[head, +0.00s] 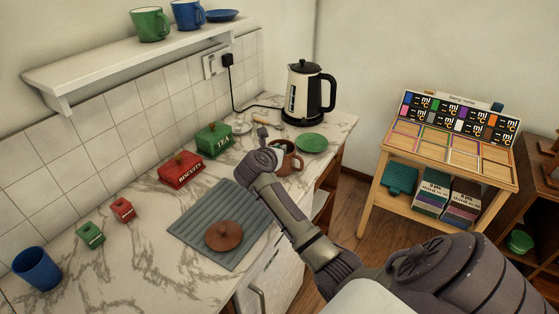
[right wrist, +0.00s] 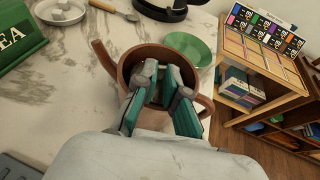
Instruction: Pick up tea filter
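The brown teapot (head: 288,158) stands at the counter's right edge, its lid off. My right gripper (head: 272,152) is over it. In the right wrist view its teal-padded fingers (right wrist: 160,82) point down into the teapot's round mouth (right wrist: 126,68), with a narrow gap between them. The fingers hide much of the teapot's inside, and I cannot make out a tea filter there. A pale round dish (right wrist: 62,12) with a small piece in it lies behind the teapot; I cannot tell if that piece is a filter. My left gripper is not in view.
A brown lid (head: 223,235) lies on the grey mat (head: 190,227). The green tea box (head: 213,140), red biscuit box (head: 181,169), green plate (head: 311,142) and kettle (head: 304,95) stand around. A wooden-handled utensil (right wrist: 115,10) lies behind the teapot.

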